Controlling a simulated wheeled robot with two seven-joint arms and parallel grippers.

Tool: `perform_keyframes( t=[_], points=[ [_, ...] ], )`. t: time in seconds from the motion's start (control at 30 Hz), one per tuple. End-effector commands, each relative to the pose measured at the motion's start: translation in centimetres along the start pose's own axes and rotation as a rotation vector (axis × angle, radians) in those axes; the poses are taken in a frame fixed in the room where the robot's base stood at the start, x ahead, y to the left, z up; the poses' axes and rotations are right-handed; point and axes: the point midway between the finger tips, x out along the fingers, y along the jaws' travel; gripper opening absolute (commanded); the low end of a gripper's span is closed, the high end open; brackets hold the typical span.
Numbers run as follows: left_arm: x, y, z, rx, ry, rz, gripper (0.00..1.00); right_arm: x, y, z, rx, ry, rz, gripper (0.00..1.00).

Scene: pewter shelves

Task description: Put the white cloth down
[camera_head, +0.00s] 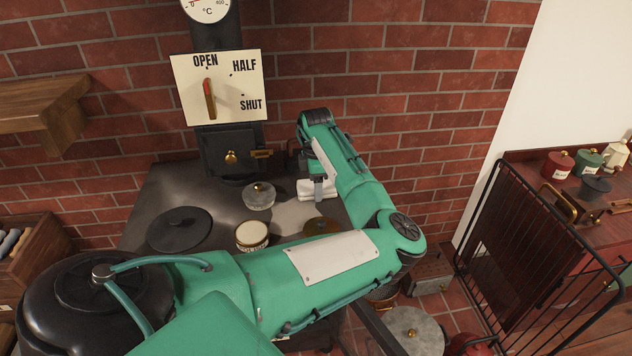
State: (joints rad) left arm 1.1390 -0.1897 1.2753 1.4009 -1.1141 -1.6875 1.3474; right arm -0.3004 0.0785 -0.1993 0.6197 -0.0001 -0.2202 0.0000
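The white cloth (305,187) is folded and sits at the back right of the dark stove top, below the brick wall. My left arm crosses the view from the lower left and bends back toward the wall. My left gripper (318,187) is at the cloth, with a grey finger in front of it. The forearm hides part of the gripper, so I cannot tell if it grips the cloth or only touches it. I also cannot tell if the cloth rests on the surface. My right gripper is not in view.
On the stove top (150,205) are a black lid (180,229), a grey lidded pot (259,196) and a cream tin (252,236). A flue with a lever plate (219,88) rises behind. A black rail (477,215) and a red cabinet stand right.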

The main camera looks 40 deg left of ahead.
Motion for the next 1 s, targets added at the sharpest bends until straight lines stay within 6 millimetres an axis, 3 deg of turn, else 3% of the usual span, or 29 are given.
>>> perform_keyframes(
  t=[0.1,0.4,0.6,0.83,1.0],
  points=[
    [0.0,0.0,0.0,0.000,0.000,0.000,0.83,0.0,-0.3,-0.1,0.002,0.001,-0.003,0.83],
    [0.0,0.0,0.0,0.000,0.000,0.000,0.83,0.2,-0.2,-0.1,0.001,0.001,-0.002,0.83],
    [-0.1,0.0,0.1,-0.001,-0.002,0.001,0.83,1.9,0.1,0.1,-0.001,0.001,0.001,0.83],
    [-5.4,-0.1,-0.2,-0.002,-0.002,0.004,0.83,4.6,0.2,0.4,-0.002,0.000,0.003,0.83],
    [-9.8,-0.1,-0.2,0.000,-0.001,0.004,0.83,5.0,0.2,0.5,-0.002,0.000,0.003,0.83]
  ],
)
